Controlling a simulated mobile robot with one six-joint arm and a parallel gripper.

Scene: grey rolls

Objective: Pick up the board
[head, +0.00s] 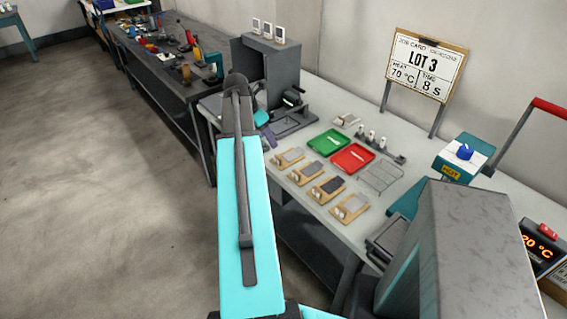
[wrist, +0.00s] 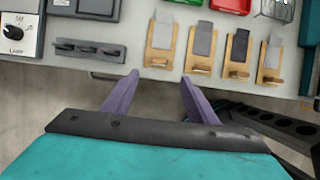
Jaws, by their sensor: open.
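Several small wooden boards lie in a row along the table's front edge, each with a flat plate on it. In the head view they run from a far one with a light plate (head: 290,157), through a grey-plated one (head: 306,172) and a dark-plated one (head: 327,189), to a near light-plated one (head: 350,207). In the wrist view the row sits ahead and to the right, with the leftmost board (wrist: 153,61) nearest my fingers. Which board is meant cannot be told. My gripper (wrist: 160,90) is open and empty, its purple fingers short of the table edge.
A green tray (head: 328,142), a red tray (head: 352,158) and a wire rack (head: 380,177) lie behind the boards. A grey machine (head: 268,70) stands left; a press marked HOT (head: 450,170) stands right. A slotted grey holder (wrist: 90,50) lies left of the boards. A job card (head: 427,63) stands behind.

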